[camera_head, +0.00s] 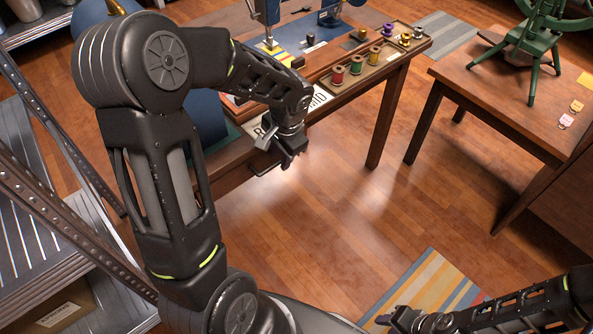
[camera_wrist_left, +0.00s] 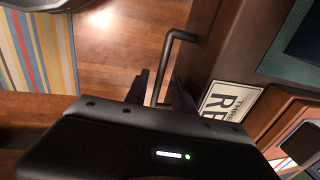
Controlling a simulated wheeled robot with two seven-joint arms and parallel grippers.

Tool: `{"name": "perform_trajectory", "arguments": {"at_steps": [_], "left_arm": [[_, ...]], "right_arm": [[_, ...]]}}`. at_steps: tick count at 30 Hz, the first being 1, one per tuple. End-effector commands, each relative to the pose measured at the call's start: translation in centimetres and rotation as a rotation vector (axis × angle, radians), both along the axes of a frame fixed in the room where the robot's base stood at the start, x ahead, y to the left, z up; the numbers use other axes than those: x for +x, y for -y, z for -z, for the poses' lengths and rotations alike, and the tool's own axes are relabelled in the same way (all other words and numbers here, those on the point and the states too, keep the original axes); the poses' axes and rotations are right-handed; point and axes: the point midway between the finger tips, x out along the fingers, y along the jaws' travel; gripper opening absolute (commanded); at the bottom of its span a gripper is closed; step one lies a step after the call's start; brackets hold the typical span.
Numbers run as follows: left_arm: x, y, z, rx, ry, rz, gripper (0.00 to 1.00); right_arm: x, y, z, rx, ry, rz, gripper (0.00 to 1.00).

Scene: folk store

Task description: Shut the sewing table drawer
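The sewing table (camera_head: 345,72) stands at the upper middle of the head view. Its dark wood drawer (camera_head: 228,160) is pulled out at the left, partly hidden by my left arm. In the left wrist view, the drawer front (camera_wrist_left: 217,45) has a dark bar handle (camera_wrist_left: 171,62), and a teal surface shows behind it. My left gripper (camera_head: 287,160) is at the handle. In the left wrist view its fingers (camera_wrist_left: 160,92) are apart, with the handle bar between them; contact cannot be told. My right gripper (camera_head: 400,320) is low in the head view, away from the table, its opening unclear.
Thread spools (camera_head: 357,66) and a sewing machine stand on the table. A lettered sign (camera_wrist_left: 229,101) is beside the drawer. A side table (camera_head: 510,95) is at the right, a metal shelf (camera_head: 40,215) at the left. Open wooden floor lies in front, with a striped rug (camera_head: 433,285).

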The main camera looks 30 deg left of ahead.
Motion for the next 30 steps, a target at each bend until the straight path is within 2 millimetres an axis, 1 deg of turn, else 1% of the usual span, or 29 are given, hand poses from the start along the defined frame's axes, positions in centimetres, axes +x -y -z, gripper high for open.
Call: {"name": "perform_trajectory", "arguments": {"at_steps": [5, 8, 11, 16, 18, 27, 30], "left_arm": [[0.0, 0.0, 0.0, 0.001, 0.000, 0.000, 0.33], [-0.1, 0.5, 0.0, 0.001, 0.000, 0.001, 0.33], [-0.3, 1.3, 0.1, 0.000, 0.001, 0.002, 0.33], [-1.1, 3.8, 0.1, 0.000, 0.001, 0.005, 0.33], [-1.0, 3.8, -1.9, 0.001, 0.006, 0.000, 0.33], [-1.4, 5.0, -8.3, 0.000, 0.005, 0.000, 0.33], [0.4, 6.2, -7.6, -0.048, 0.080, 0.011, 0.33]], "right_arm": [[0.0, 0.0, 0.0, 0.000, 0.000, 0.000, 0.33], [0.0, 0.0, 0.1, 0.000, 0.000, 0.000, 0.33], [0.0, 0.0, 0.3, 0.000, 0.000, 0.000, 0.33], [0.0, 0.0, 0.8, 0.000, 0.000, 0.000, 0.33], [0.0, 0.0, 0.0, 0.000, 0.000, 0.000, 0.33], [0.0, 0.0, -1.1, 0.000, 0.000, 0.000, 0.33], [0.0, 0.0, -0.8, 0.000, 0.000, 0.000, 0.33]]}}
